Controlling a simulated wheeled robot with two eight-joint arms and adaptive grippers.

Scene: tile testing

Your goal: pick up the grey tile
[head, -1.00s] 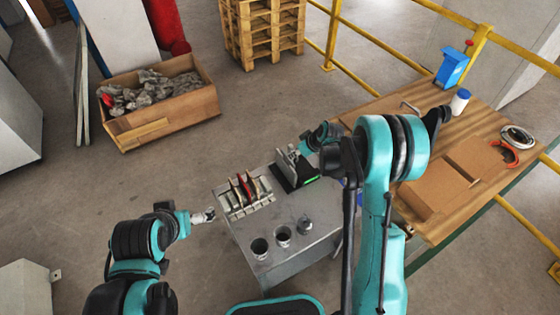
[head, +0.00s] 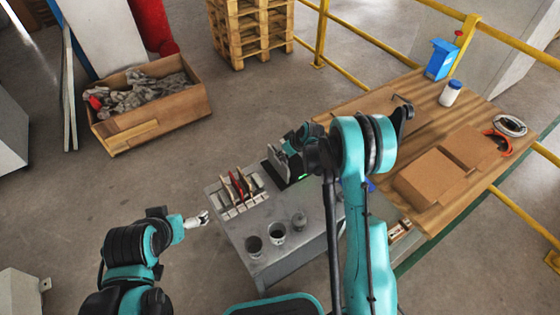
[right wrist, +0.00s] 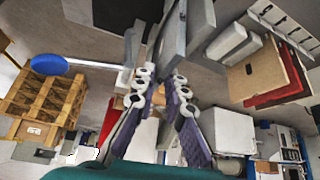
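The grey tile (head: 279,164) stands upright at a dark device with a green light (head: 301,177), beyond the rack. My right gripper (head: 292,145) is at the tile, reaching in from the right.
A pale rack (head: 226,213) holds several tiles, one of them red (head: 237,187), left of the device. Cups (head: 254,246) stand at the near side of the grey table (head: 300,250). A wooden table (head: 440,215) with brown boxes (head: 430,178) is at the right.

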